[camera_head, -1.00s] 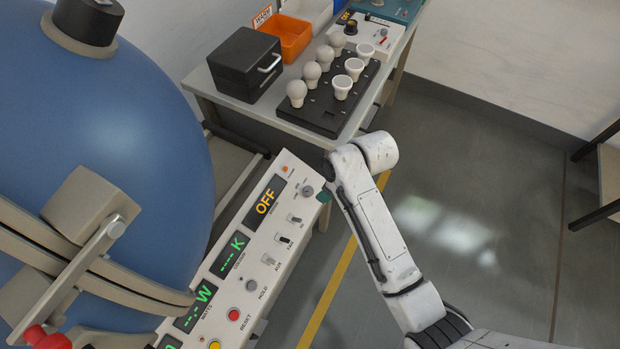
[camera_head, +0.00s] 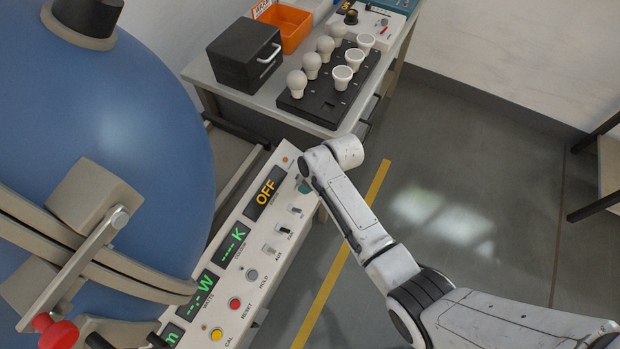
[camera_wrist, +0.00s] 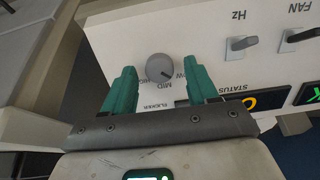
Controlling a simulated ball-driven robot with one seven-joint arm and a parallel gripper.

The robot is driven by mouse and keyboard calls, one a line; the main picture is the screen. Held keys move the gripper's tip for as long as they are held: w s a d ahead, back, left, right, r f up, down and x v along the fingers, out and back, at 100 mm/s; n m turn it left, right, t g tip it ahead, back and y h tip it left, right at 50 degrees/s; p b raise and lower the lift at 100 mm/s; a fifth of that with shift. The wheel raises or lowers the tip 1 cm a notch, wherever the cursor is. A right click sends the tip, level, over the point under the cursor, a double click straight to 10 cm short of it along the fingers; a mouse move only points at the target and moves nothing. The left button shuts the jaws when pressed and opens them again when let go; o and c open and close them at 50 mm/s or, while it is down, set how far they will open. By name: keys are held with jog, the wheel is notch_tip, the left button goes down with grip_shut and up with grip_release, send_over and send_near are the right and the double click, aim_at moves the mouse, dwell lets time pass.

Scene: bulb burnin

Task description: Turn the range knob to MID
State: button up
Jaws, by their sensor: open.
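The range knob (camera_wrist: 159,68) is a round grey dial on the white control panel. In the wrist view the lettering "MID" shows just below it, and its dark pointer line slants toward the lower right, near lettering I cannot fully read. My gripper (camera_wrist: 158,76) is open, its two green fingers on either side of the knob in that view. I cannot tell whether they touch it. In the head view my gripper (camera_head: 303,186) is at the panel's far end, and the arm hides the knob.
The panel (camera_head: 233,262) carries small switches, a red button (camera_head: 234,303), a yellow button (camera_head: 216,334) and a display reading "OFF" (camera_head: 266,193). A large blue sphere (camera_head: 100,130) stands left. A bench beyond holds bulbs on a black tray (camera_head: 318,115) and a black box (camera_head: 245,56).

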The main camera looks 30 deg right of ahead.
jog(key=shift+w+f, duration=0.1)
jog(key=shift+f, duration=0.05)
jog(key=c, duration=1)
